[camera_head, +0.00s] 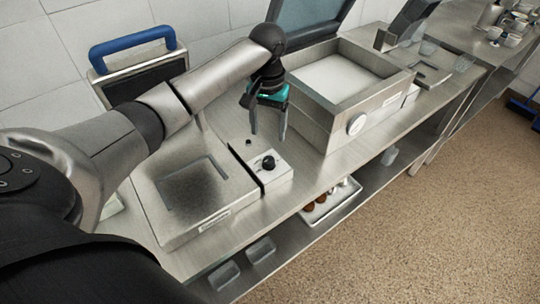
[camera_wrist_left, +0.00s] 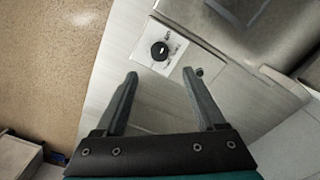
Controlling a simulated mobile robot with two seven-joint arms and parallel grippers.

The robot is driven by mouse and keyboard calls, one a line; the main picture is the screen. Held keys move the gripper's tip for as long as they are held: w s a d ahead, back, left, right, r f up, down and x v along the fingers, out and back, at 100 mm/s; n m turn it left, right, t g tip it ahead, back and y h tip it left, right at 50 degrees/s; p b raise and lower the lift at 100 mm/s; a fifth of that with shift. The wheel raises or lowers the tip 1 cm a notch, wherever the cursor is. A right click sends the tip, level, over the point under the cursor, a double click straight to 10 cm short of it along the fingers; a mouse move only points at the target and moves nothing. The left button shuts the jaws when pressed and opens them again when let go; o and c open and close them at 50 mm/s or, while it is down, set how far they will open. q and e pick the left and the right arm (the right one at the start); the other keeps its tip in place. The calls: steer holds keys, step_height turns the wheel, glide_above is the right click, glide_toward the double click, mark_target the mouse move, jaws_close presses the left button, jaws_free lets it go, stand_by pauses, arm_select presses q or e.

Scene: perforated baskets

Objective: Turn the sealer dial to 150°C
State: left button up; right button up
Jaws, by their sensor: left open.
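A black dial (camera_head: 268,162) with a light pointer mark sits on a small pale control panel (camera_head: 276,178) at the end of a low metal unit with a dark square plate (camera_head: 198,184). The dial (camera_wrist_left: 160,50) also shows in the left wrist view, beyond the fingertips; its scale marks are too small to read. My left gripper (camera_head: 268,136) is open and empty, fingers pointing down, above and just behind the dial. In the left wrist view its fingertips (camera_wrist_left: 160,73) are spread apart, with the dial ahead between them and not touched. My right gripper is not in view.
A small black knob (camera_head: 248,142) stands behind the panel. A large metal box (camera_head: 320,118) with a white round dial (camera_head: 356,124) is to the right. A blue handle (camera_head: 132,46) is at the back left. A tray (camera_head: 330,206) sits on the lower shelf.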

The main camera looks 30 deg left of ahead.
mark_target(269, 159)
arm_select(q)
step_height(269, 159, down, 11)
steer(key=shift+w+f+b, duration=0.1)
steer(key=shift+b, duration=0.6)
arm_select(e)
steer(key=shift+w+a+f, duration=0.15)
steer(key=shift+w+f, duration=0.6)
arm_select(q)
jaws_close()
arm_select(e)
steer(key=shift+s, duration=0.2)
